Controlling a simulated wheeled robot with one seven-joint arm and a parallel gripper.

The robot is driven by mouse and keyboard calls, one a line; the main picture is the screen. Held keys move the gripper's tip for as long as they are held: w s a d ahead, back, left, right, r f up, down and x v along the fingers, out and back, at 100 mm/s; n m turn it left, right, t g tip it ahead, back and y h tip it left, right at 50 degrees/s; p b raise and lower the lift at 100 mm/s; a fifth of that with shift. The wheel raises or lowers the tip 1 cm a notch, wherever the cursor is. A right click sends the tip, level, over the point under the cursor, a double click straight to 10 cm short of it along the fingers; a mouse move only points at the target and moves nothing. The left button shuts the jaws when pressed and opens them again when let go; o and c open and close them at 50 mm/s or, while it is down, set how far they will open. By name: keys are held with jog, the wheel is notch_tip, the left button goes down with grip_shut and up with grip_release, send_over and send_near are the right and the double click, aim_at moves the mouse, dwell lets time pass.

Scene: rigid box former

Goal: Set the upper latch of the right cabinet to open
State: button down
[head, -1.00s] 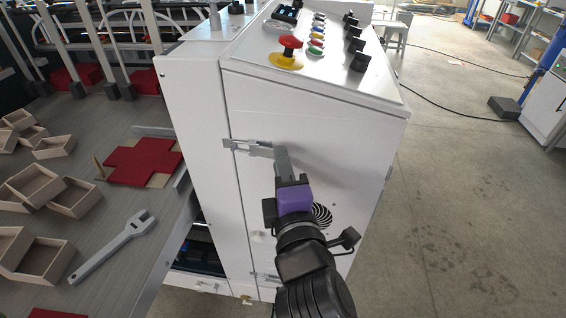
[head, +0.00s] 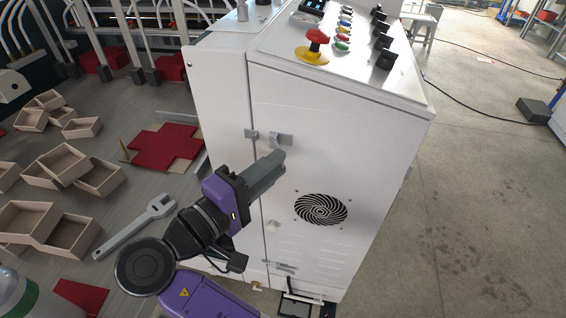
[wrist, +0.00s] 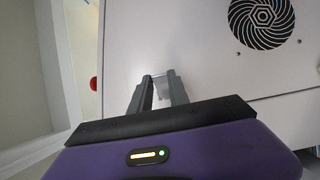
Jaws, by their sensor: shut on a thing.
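The right cabinet (head: 340,120) is a white box with a sloped control panel on top. Its upper latch (head: 285,139) is a small grey metal fitting across the door's left seam; a middle part stands out toward my fingers. My gripper (head: 276,157) is just below and in front of it, reaching in from the lower left. In the wrist view, my gripper (wrist: 160,80) has a small pale piece of the latch (wrist: 163,84) between its fingertips. The fingers hide part of the latch, so its exact setting is hard to tell.
A lower latch (head: 280,266) sits near the cabinet's bottom, and a round fan vent (head: 321,209) is on the door. A red emergency button (head: 317,40) tops the panel. At left, a table holds wooden boxes (head: 70,165) and a wrench (head: 135,228).

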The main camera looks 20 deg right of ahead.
jog(key=w+a+m+g+b, duration=0.1)
jog(key=m+g+b, duration=0.1)
jog(key=g+b, duration=0.2)
jog(key=w+a+m+g+h+b, duration=0.1)
jog(key=m+g+b, duration=0.2)
jog(key=b, duration=0.5)
jog(key=w+a+m+g+b, duration=0.1)
jog(key=m+g+b, duration=0.1)
jog(key=g+b, duration=0.2)
jog(key=shift+w+a+f+m+g+b, duration=0.2)
jog(key=shift+a+f+m+g+b, duration=0.15)
jog(key=shift+b, duration=1)
jog(key=shift+w+r+m+g+b, duration=0.1)
jog(key=shift+r+m+g+b, duration=0.2)
jog(key=shift+b, duration=0.6)
jog(key=c, duration=1.2)
grip_release()
jog(key=shift+c, duration=0.2)
jog(key=shift+r, duration=0.1)
